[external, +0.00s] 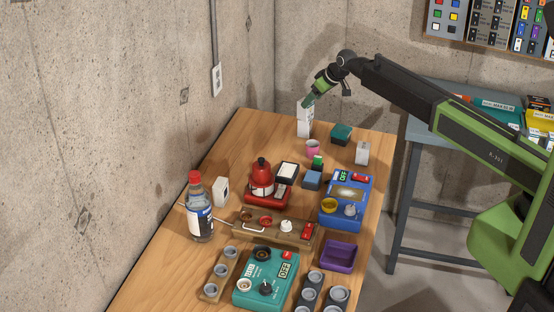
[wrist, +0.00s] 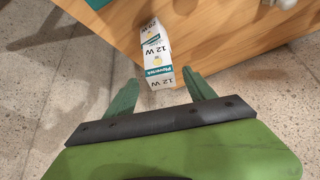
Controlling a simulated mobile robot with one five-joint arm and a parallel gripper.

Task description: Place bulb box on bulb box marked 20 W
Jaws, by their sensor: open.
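A white bulb box (external: 304,122) stands upright at the far end of the wooden table. My gripper (external: 307,103) is at the top of this box in the external view. In the wrist view my gripper (wrist: 161,80) has its green fingers apart, one on each side of the box's near end; I cannot tell if they touch it. Two other small white boxes, one at right (external: 362,153) and one at left (external: 221,191), stand on the table. Their markings are too small to read.
A pink cup (external: 313,148) and a dark green box (external: 341,134) are near the bulb box. A red lamp device (external: 264,188), a blue device (external: 346,203) and a bottle (external: 200,212) stand nearer. The concrete wall (external: 110,130) bounds the left side.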

